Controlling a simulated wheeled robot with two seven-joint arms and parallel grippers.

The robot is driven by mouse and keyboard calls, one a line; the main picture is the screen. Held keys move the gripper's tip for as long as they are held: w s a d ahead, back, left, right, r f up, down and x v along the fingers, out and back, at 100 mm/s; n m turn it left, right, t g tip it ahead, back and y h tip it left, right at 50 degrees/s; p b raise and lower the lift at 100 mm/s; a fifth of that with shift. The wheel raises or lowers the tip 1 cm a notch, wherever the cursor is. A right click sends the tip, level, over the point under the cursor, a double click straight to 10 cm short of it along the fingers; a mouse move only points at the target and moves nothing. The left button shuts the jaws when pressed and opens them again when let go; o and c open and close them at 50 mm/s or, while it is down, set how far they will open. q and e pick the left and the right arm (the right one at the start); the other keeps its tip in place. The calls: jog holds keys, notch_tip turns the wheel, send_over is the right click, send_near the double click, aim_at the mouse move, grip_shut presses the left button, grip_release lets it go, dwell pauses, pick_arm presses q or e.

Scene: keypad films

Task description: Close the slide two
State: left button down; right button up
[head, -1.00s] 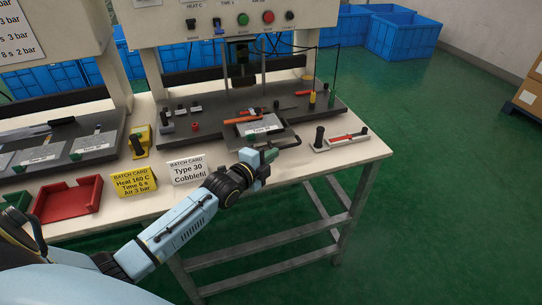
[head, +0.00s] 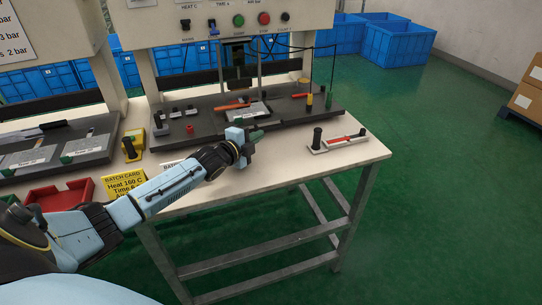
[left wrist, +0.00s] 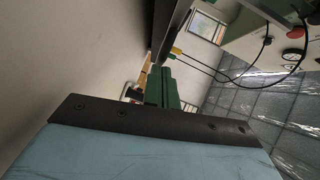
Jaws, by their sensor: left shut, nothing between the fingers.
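Slide two is the grey plate with a label (head: 259,109) on the right-hand press base, under the press head, with an orange-handled tool lying by it. It sits well back on the dark base. My left gripper (head: 258,136) is shut and empty, at the front edge of the base just in front of the slide. The slide's front handle is mostly hidden by the gripper, so I cannot tell whether they touch. In the left wrist view, the green fingers (left wrist: 170,86) are together. My right gripper is out of view.
A white holder with a black knob and red tool (head: 338,142) stands right of the gripper. A yellow batch card (head: 124,184) and a red tray (head: 62,196) are at the left.

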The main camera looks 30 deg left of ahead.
pick_arm(q)
jog(key=shift+r, duration=0.4)
notch_tip(320, 180, up, 9)
jog(key=p, duration=0.2)
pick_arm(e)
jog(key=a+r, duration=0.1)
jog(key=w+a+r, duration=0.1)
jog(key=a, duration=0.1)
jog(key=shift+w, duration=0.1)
